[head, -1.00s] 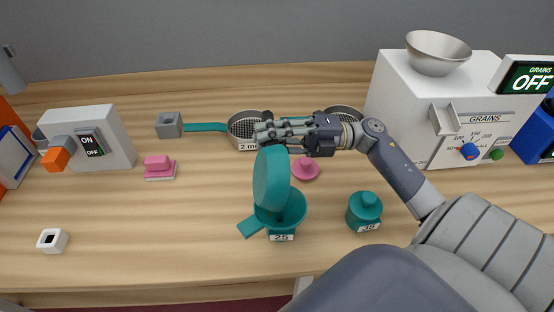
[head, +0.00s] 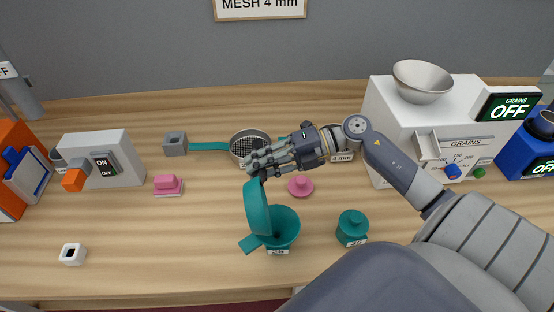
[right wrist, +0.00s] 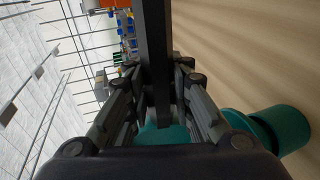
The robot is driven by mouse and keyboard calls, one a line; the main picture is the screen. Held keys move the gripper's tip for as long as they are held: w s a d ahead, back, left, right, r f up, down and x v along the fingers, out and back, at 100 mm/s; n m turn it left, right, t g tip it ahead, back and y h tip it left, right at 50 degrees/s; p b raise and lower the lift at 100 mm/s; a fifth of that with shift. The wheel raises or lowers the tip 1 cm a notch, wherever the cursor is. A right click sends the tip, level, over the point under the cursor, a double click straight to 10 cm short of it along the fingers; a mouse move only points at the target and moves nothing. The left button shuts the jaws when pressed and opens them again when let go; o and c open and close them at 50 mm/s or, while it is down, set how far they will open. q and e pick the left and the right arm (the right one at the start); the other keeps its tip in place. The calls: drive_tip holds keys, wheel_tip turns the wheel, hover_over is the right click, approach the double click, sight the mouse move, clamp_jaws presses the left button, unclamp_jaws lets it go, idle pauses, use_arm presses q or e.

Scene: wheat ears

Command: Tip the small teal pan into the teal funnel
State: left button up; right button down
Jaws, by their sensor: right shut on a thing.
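The small teal pan (head: 257,207) hangs on its edge, steeply tilted, at the left side of the teal funnel (head: 286,224). It overlaps the funnel's mouth in the head view; whether they touch I cannot tell. My right gripper (head: 254,168) is shut on the pan at its upper end, with the fingers hiding the grasp. In the right wrist view a dark bar runs between the fingers (right wrist: 160,112), with a bit of teal (right wrist: 163,134) below it. What the pan holds is hidden. My left gripper is not in view.
A teal lidded piece labelled 35 (head: 352,227) stands right of the funnel. A pink knobbed piece (head: 300,187) and a sieve (head: 246,146) lie behind. The white grains machine (head: 393,117) stands at right. A pink block (head: 168,184) is at left. The front left table is mostly clear.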

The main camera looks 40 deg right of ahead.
drive_tip(key=w+a+f+g+h+p, duration=0.2)
drive_tip(key=w+a+g+h, duration=0.1)
drive_tip(key=a+h, duration=0.2)
drive_tip(key=w+a+f+g+h+p, duration=0.3)
drive_tip(key=a+h, duration=0.3)
drive_tip(key=h, duration=0.4)
drive_tip(key=shift+w+a+f+g+p, duration=0.15)
drive_tip(key=shift+a+f+g+p, duration=0.15)
drive_tip(key=shift+g, duration=0.5)
idle(0.4)
drive_tip(key=shift+r, duration=0.1)
